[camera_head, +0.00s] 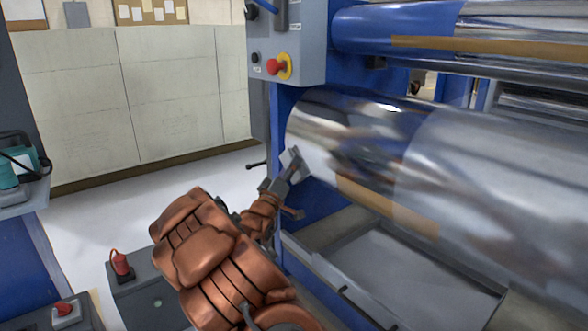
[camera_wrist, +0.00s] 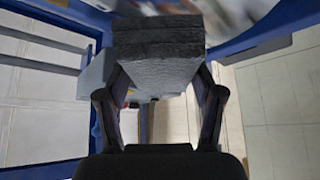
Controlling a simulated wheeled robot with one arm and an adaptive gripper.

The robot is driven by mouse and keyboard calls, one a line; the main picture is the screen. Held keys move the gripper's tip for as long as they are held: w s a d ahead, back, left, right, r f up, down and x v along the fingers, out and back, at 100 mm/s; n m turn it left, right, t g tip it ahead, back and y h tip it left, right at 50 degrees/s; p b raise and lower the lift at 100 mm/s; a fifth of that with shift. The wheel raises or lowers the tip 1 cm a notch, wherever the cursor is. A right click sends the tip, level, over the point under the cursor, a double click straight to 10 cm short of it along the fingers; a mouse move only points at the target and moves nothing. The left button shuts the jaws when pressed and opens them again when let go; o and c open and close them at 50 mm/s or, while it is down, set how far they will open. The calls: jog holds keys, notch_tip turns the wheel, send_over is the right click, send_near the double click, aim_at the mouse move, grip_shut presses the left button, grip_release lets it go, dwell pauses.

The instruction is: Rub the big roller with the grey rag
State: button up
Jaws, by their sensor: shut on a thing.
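The big roller (camera_head: 465,175) is a shiny metal cylinder on the right in the head view, with a tan strip along its lower side. My gripper (camera_head: 284,178) is at the roller's left end. It is shut on the grey rag (camera_head: 294,161), a small folded pad. In the wrist view the rag (camera_wrist: 158,50) is dark grey and layered, held between the two fingers of my gripper (camera_wrist: 160,82). The rag overlaps the roller's left end in the head view. I cannot tell whether it touches the surface.
A thinner upper roller (camera_head: 400,28) runs above the big one. A grey control box (camera_head: 288,40) with a red button is above my gripper. A metal tray (camera_head: 400,270) lies below the roller. A grey box with a red switch (camera_head: 121,262) is at lower left. The white floor is clear.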

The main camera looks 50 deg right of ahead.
aim_at(350, 166)
jog(key=shift+s+d+g, duration=0.4)
jog(key=shift+s+d, duration=0.05)
jog(key=shift+s, duration=0.15)
jog(key=shift+s+d+b, duration=0.15)
jog(key=shift+s+d, duration=0.1)
jog(key=shift+d, duration=0.65)
jog(key=shift+s+d+b, duration=0.15)
jog(key=shift+s+d, duration=0.05)
jog(key=shift+d, duration=0.75)
jog(key=shift+s+d+b, duration=0.15)
jog(key=shift+s+d, duration=0.1)
jog(key=shift+d, duration=0.65)
jog(key=shift+s+d+p, duration=0.25)
jog(key=shift+d+p, duration=0.5)
jog(key=shift+d, duration=0.25)
jog(key=shift+s+a, duration=0.5)
jog(key=shift+s, duration=1.2)
jog(key=shift+s+a, duration=0.45)
jog(key=shift+s, duration=1.25)
jog(key=shift+s+a, duration=0.5)
jog(key=shift+s, duration=1.2)
jog(key=shift+s+a+p, duration=0.15)
jog(key=shift+s+p, duration=0.2)
jog(key=shift+s, duration=0.65)
jog(key=shift+s+a, duration=0.2)
jog(key=shift+s, duration=0.4)
jog(key=shift+w, duration=0.15)
